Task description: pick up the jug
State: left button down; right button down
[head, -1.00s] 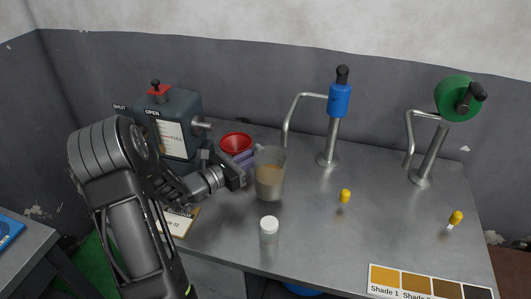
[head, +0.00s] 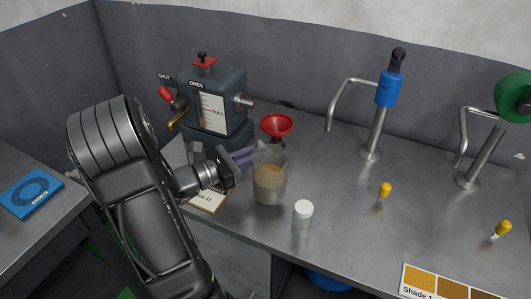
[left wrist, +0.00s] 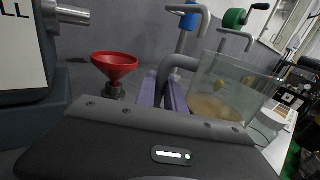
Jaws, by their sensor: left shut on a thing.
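The jug (head: 269,182) is a clear vessel with a tan liquid in its lower part. In the head view it is at the middle of the metal table, just right of my left gripper (head: 245,157). In the left wrist view the jug (left wrist: 228,88) is at the right, and the purple fingers (left wrist: 167,92) reach its near side. I cannot tell whether the jug's base touches the table. My right gripper is not in view.
A white-capped bottle (head: 302,214) stands close right of the jug. A red funnel (head: 277,126) is behind it. A grey tank (head: 217,107) with a gauge stands at the back left. Blue (head: 390,91) and green-wheeled (head: 515,97) taps are right. Yellow-topped pieces (head: 385,190) lie on open table.

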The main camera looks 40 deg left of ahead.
pick_arm(q)
jog(key=shift+s+a, duration=0.1)
jog(key=shift+s, duration=0.3)
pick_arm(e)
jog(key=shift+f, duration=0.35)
pick_arm(q)
jog(key=shift+s+b, duration=0.2)
jog(key=shift+b, duration=0.2)
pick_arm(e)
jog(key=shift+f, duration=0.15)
